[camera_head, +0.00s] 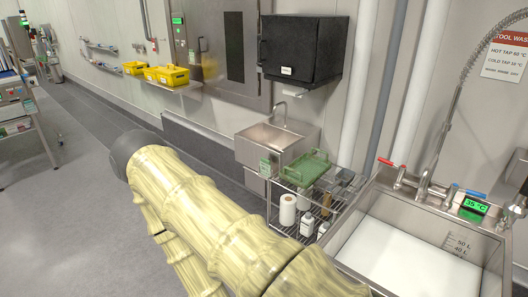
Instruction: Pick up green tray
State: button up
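The green tray (305,170) lies on the top shelf of a wire rack, between the small wall sink and the large wash sink. Its raised rim and near side show, and nothing of mine covers it. My arm, in a pale yellow sleeve, crosses the lower middle of the view, to the left of the tray and nearer to me. My gripper is not in view, and nothing shows whether it holds anything.
The wire rack (283,216) also bears a paper roll (288,210), bottles and dark containers. The small sink (270,148) stands behind left; the large sink (420,250) stands right. A black box (302,50) hangs above. Floor at left is clear.

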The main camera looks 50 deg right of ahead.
aim_at(306, 165)
jog(key=z, duration=0.1)
jog(key=i, duration=1.45)
jog(key=z, duration=1.45)
jog(key=i, duration=0.8)
jog(key=z, duration=0.8)
